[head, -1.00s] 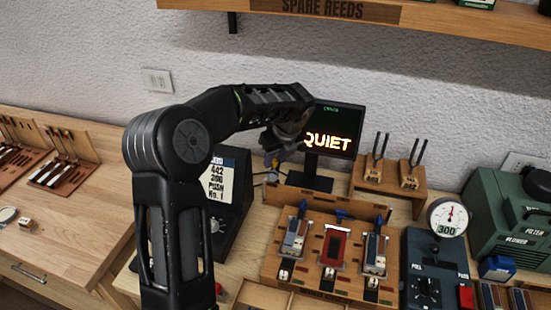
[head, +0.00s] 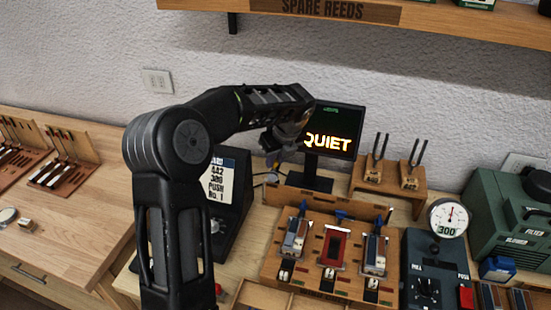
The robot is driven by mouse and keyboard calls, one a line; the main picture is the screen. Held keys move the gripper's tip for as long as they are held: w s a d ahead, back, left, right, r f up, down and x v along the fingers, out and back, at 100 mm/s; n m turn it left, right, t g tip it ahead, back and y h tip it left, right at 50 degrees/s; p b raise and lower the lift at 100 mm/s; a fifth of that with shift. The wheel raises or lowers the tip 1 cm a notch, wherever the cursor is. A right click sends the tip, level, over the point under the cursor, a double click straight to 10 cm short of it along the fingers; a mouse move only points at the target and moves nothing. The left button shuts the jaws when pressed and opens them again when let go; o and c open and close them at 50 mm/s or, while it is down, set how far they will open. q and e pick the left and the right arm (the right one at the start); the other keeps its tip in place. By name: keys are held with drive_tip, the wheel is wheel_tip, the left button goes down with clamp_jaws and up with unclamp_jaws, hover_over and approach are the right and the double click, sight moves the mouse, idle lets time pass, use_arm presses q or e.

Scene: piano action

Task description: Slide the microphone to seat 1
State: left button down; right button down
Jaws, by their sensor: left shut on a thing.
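My left gripper (head: 274,158) is at the back of the bench, just left of the dark display, pointing down and seen past my own arm. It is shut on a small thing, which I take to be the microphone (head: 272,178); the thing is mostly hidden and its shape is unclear. It is near the left end of a wooden rail (head: 325,204) behind the reed board. I cannot make out a seat 1 marking. My right gripper is not in view.
The display (head: 333,130) reads QUIET. The board (head: 312,273) holds several reed units. Two tuning forks stand on a wooden stand (head: 390,188). A black sloped box (head: 225,210) is left of the board. A dial gauge (head: 448,217) and green machine (head: 515,215) stand right.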

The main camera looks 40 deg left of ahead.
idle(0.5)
use_arm(q)
drive_tip(key=w+d+p, duration=0.1)
drive_tip(key=w+d, duration=0.2)
drive_tip(key=d, duration=0.7)
drive_tip(key=shift+w, duration=0.2)
drive_tip(key=c, duration=1.3)
unclamp_jaws()
drive_tip(key=shift+o, duration=0.2)
drive_tip(key=v, duration=0.7)
drive_tip(key=shift+r+b, duration=0.4)
drive_tip(key=shift+b, duration=0.05)
